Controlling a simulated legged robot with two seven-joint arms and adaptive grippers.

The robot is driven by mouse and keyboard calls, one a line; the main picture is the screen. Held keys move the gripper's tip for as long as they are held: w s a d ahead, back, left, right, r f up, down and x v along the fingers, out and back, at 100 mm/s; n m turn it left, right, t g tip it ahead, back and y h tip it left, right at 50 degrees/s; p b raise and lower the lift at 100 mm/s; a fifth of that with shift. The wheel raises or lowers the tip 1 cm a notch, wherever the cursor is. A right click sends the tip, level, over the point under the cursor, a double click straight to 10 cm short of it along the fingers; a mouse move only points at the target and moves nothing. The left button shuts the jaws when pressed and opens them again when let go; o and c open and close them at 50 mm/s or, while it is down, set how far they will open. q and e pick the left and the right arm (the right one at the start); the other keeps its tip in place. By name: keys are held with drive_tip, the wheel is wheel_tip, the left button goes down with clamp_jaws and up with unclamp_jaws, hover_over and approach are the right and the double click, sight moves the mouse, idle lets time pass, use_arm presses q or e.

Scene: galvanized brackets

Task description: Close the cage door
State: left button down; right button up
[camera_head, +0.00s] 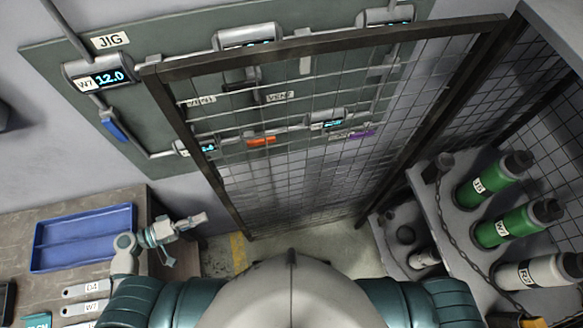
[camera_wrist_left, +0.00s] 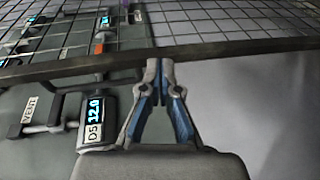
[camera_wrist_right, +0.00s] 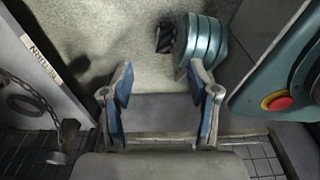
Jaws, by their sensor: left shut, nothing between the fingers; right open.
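The cage door (camera_head: 203,155), a dark metal frame filled with wire mesh, stands open in the middle of the head view. Its far right post meets the cage beside the cylinders. My left gripper (camera_head: 203,218) is shut and empty, close to the door's free left post. In the left wrist view its fingertips (camera_wrist_left: 160,66) are at a dark bar of the door frame (camera_wrist_left: 225,48); I cannot tell if they touch. My right gripper (camera_wrist_right: 161,68) is open and empty in the right wrist view, above the floor. It is hidden in the head view.
Green cylinders (camera_head: 505,225) and a grey cylinder (camera_head: 535,272) stand in a rack with a chain on the right. A green wall panel (camera_head: 60,60) with pipes and gauges is behind the door. A bench with a blue tray (camera_head: 85,232) stands at the left.

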use_arm(q)
drive_tip(key=w+a+r+n+t, duration=0.2)
drive_tip(key=a+r+t, duration=0.1)
drive_tip(key=a+r, duration=0.15)
drive_tip(key=p+x, duration=0.2)
drive_tip(key=x, duration=0.8)
drive_tip(key=shift+h, duration=0.3)
use_arm(e)
drive_tip(key=s, duration=0.4)
drive_tip(key=shift+s+d, duration=0.3)
drive_tip(key=shift+d, duration=0.05)
use_arm(q)
drive_tip(key=shift+s+d, duration=0.15)
drive_tip(key=shift+d, duration=0.1)
